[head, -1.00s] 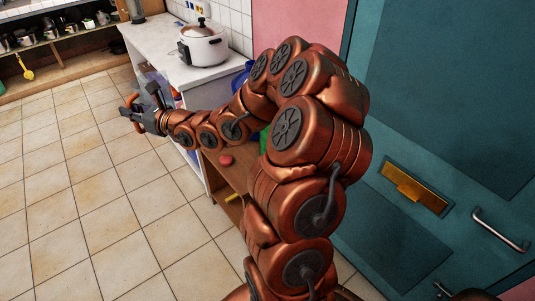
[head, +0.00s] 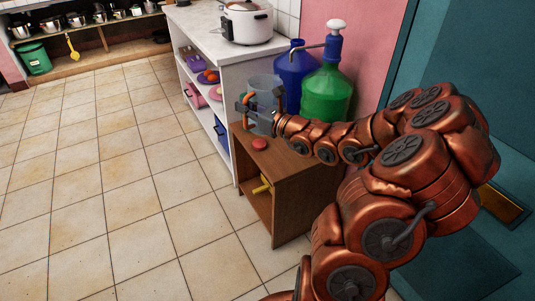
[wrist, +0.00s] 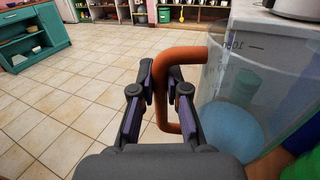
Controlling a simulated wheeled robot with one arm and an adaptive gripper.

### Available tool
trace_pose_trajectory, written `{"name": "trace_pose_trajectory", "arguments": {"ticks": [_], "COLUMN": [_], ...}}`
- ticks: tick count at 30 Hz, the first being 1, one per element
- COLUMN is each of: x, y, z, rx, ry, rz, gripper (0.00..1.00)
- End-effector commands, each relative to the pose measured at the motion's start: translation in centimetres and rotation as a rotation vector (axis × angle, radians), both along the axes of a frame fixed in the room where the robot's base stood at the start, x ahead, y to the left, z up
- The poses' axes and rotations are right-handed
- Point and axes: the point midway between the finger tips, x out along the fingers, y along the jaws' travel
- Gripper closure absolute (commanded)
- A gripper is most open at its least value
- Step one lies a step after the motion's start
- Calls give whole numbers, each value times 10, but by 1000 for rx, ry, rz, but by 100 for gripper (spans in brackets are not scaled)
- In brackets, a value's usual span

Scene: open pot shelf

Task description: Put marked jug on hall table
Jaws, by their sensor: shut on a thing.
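The marked jug (head: 265,98) is clear, with an orange handle and dark measuring marks that show in the wrist view (wrist: 245,70). My gripper (head: 250,113) is shut on the orange handle (wrist: 170,60), which passes between its fingers. The jug looks upright. The hall table is the small brown wooden stand (head: 308,172) beside the teal door. The jug is at the far left part of its top; I cannot tell whether its base touches the top. My arm hides part of the table top.
On the table are a red round object (head: 260,144) and, on its lower shelf, a yellow item (head: 262,185). A green bottle with a pump (head: 325,92) and a blue bottle (head: 294,68) stand close behind the jug. A white shelf unit (head: 232,75) adjoins. The tiled floor left is clear.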

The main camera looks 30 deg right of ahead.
Motion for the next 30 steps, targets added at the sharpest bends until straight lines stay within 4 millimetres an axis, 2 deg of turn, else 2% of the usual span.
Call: {"name": "trace_pose_trajectory", "arguments": {"ticks": [1, 15, 19, 24, 30], "x": [-7, -70, -83, -92, -82], "y": [-9, -63, -71, -76, -80], "z": [-25, -140, -161, -173, -177], "rx": [1, -13, -18, -23, -23], "ry": [-1, 9, 15, 20, 23], "rz": [-6, -10, -12, -12, -9], "gripper": [100, 100, 100, 100, 100]}}
